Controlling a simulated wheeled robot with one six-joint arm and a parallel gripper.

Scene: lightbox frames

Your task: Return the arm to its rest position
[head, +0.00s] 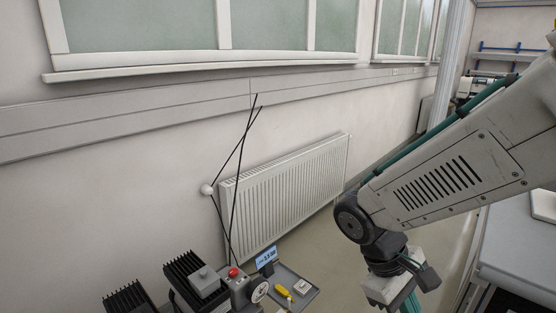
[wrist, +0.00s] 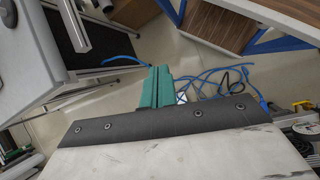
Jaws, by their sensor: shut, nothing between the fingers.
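My arm (head: 450,176) reaches in from the right edge of the head view and bends downward at a black joint. My gripper (wrist: 158,88) shows in the wrist view as two green fingers lying close together, with nothing between them. They are above the floor, beyond a dark plate. In the head view only a bit of green shows below the wrist at the bottom edge, and the fingertips are cut off.
A white radiator (head: 285,188) stands along the wall under the windows. A grey tray (head: 303,300) with small items and a red button (head: 233,272) are at the bottom. A bench (head: 522,245) is on the right. Blue cables (wrist: 215,78) lie beyond my fingers.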

